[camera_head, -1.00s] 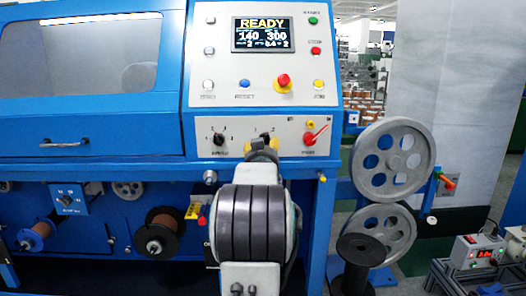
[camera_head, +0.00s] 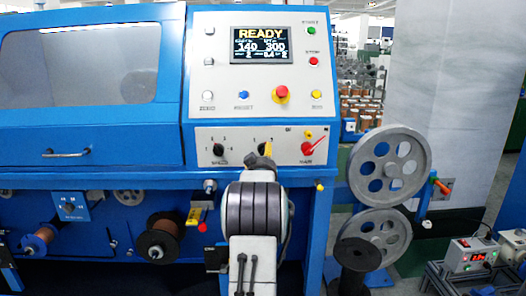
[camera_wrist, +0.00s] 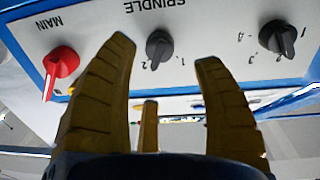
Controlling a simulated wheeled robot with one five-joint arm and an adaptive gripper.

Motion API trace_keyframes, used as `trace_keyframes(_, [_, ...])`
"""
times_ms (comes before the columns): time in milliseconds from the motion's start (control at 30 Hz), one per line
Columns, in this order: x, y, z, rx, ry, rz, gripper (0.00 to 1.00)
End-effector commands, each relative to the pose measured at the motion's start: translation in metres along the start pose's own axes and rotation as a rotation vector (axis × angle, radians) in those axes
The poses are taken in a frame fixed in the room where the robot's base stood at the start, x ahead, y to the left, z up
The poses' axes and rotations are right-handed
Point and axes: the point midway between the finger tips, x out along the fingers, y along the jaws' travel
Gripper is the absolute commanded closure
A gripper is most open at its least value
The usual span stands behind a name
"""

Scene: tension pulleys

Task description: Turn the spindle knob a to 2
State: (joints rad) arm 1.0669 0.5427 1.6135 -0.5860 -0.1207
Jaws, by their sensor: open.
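The spindle knob (camera_wrist: 160,47) is a black rotary knob on the grey panel, seen upside down in the wrist view. Marks 1 and 2 stand beside it; its ridge lies on the side of the 2, though the exact setting is hard to tell. My gripper (camera_wrist: 166,54) is open, its yellow fingers on either side of the knob in the picture. I cannot tell whether they touch it. A shorter yellow part shows between the fingers. In the head view my gripper (camera_head: 265,150) is in front of the panel and hides most of this knob.
A red MAIN switch (camera_wrist: 62,62) and a black speed knob (camera_wrist: 277,37) flank the spindle knob. The display (camera_head: 262,46) reads READY above several buttons. Large grey pulleys (camera_head: 389,166) stand right of the blue machine, with a black spool (camera_head: 357,254) below.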

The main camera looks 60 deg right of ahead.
Motion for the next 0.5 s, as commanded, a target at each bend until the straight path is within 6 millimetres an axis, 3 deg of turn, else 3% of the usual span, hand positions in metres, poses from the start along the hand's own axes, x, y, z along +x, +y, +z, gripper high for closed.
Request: trace_keyframes(500, [0.050, 0.000, 0.000, 0.001, 0.000, 0.000, 0.38])
